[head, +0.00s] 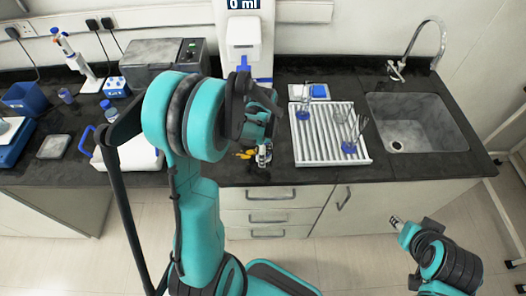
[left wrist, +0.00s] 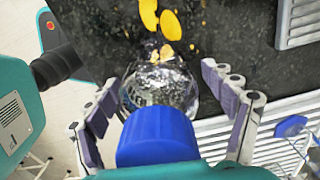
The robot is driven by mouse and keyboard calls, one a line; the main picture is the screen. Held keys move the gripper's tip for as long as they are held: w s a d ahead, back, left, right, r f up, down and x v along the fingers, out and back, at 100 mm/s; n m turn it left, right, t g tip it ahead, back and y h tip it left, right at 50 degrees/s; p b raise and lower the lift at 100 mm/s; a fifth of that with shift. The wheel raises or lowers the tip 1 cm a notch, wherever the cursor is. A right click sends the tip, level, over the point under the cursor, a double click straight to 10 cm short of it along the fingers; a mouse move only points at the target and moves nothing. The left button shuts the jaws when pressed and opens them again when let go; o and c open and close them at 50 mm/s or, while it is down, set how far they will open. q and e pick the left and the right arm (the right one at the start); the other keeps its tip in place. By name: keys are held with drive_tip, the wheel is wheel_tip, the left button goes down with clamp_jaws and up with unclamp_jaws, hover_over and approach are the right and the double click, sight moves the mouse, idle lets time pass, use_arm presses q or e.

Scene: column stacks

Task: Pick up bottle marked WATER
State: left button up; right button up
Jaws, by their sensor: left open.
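A clear bottle (left wrist: 163,80) with a blue cap (left wrist: 158,136) lies between the fingers of my left gripper (left wrist: 160,84) in the left wrist view. The fingers are open, one on each side, with gaps visible beside the bottle. No marking on it can be read. In the head view a small clear and silver shape (head: 263,156), seemingly the same bottle, shows near the counter's front edge, mostly hidden by my left arm. My right gripper (head: 397,222) is low at the right, away from the counter; its fingers are too small to judge.
Yellow pieces or spill (head: 245,154) lie by the bottle on the black counter. A white ribbed rack (head: 312,154) with glassware stands to its right, then a sink (head: 420,115). A dispenser (head: 244,35) reading 0 ml stands behind. A white container with a blue handle (head: 124,155) is left.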

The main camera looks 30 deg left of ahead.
use_arm(q)
drive_tip(key=c, duration=1.4)
